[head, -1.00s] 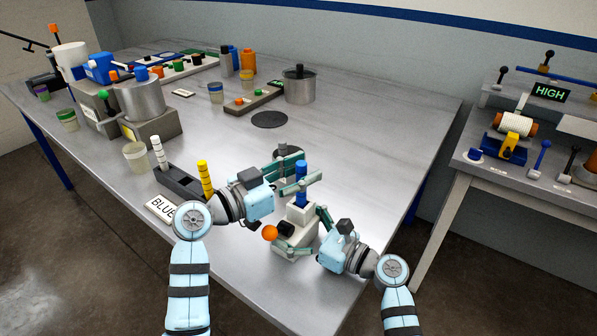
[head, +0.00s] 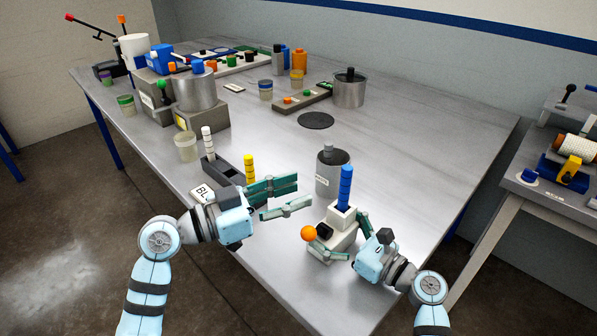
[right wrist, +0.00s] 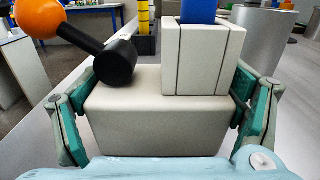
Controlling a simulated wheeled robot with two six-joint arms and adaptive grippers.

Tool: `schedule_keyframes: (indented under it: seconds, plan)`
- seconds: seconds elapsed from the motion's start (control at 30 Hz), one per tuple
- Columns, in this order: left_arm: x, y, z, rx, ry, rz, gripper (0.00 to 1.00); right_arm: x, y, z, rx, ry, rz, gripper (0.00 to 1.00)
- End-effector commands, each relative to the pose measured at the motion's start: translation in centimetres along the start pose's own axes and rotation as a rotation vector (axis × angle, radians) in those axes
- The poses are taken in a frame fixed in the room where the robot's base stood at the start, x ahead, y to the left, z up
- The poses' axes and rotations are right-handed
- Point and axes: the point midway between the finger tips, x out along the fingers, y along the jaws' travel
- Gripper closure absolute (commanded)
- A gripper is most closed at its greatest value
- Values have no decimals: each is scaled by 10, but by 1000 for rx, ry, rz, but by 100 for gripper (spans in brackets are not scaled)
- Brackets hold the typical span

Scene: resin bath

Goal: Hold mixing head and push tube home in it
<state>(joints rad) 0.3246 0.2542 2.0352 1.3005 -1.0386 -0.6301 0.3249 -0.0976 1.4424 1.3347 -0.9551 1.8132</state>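The mixing head (head: 322,243) is a beige block with a pale upright socket and a black lever ending in an orange ball (head: 308,233). The blue tube (head: 345,188) stands upright in the socket, its upper length showing above the rim. In the right wrist view, the block (right wrist: 155,115) fills the space between my right fingers, and the tube's lower part (right wrist: 198,10) enters the socket. My right gripper (head: 345,238) is shut on the block, one finger on each side. My left gripper (head: 285,197) is open and empty, left of the tube and apart from it.
A grey canister (head: 329,175) stands close behind the mixing head. A dark rack (head: 226,176) with white and yellow ringed tubes is left of my left gripper. Pots, cups and trays occupy the far left of the table (head: 420,140). The right of the table is clear.

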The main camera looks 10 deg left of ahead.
Motion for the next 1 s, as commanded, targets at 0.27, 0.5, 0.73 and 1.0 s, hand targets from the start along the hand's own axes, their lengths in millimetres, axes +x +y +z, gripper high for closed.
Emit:
schedule_keyframes:
  seconds: [0.27, 0.5, 0.73, 1.0]
  plan:
    - [0, 0, 0, 0, 0, 0, 63, 0, 0, 0, 0, 0, 0, 0]
    - [0, 0, 0, 0, 0, 0, 63, -10, -1, -1, -1, 1, -2, 0]
    - [0, 0, 0, 0, 0, 0, 63, -69, 0, -2, -4, 6, -1, 0]
    - [0, 0, 0, 0, 0, 0, 63, -118, 0, -1, -1, 3, 0, 0]
